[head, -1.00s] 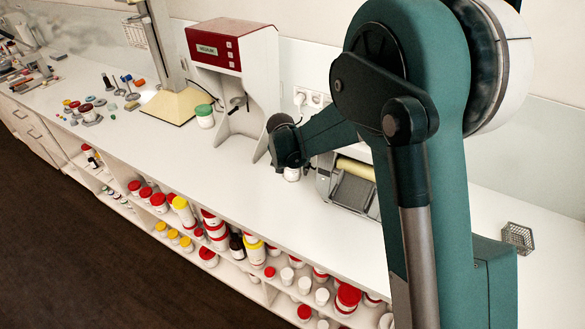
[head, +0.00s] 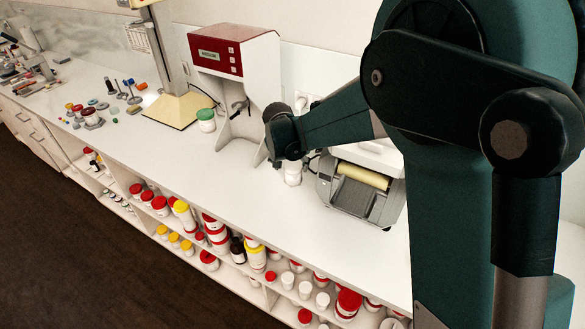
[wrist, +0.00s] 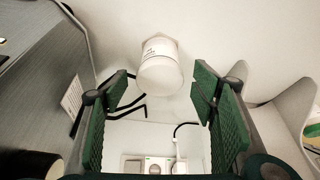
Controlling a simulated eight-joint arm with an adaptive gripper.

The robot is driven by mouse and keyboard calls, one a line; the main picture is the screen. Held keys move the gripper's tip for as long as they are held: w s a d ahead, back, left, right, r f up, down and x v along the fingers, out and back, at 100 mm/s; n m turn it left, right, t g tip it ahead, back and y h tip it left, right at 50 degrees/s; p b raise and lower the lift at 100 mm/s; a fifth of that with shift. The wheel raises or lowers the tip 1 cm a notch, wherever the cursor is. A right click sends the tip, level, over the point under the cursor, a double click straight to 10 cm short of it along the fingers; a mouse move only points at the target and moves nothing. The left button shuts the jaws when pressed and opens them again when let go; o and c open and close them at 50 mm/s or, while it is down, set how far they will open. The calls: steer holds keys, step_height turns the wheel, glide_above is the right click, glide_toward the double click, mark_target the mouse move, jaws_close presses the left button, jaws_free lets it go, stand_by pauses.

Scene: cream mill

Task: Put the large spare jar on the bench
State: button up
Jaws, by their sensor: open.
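A white jar (head: 292,177) stands on the white bench (head: 190,165), between the red-topped machine and the grey roller machine. Its upper part is hidden by my gripper in the head view. In the wrist view the white jar (wrist: 160,72) shows a printed label and lies midway between the fingers, near their tips. My gripper (wrist: 160,90) is open, with a green pad on each side and a gap to the jar. I cannot tell from its look whether this is the large spare jar. Another white jar with a green lid (head: 206,121) stands farther left.
The red-topped machine (head: 235,85) is close left of my gripper and the roller machine (head: 355,190) close right. Several red-, yellow- and white-lidded jars fill the shelf (head: 265,262) below. The front strip of bench is clear. Wall sockets (head: 303,100) are behind.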

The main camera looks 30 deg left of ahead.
steer(key=shift+v, duration=2.45)
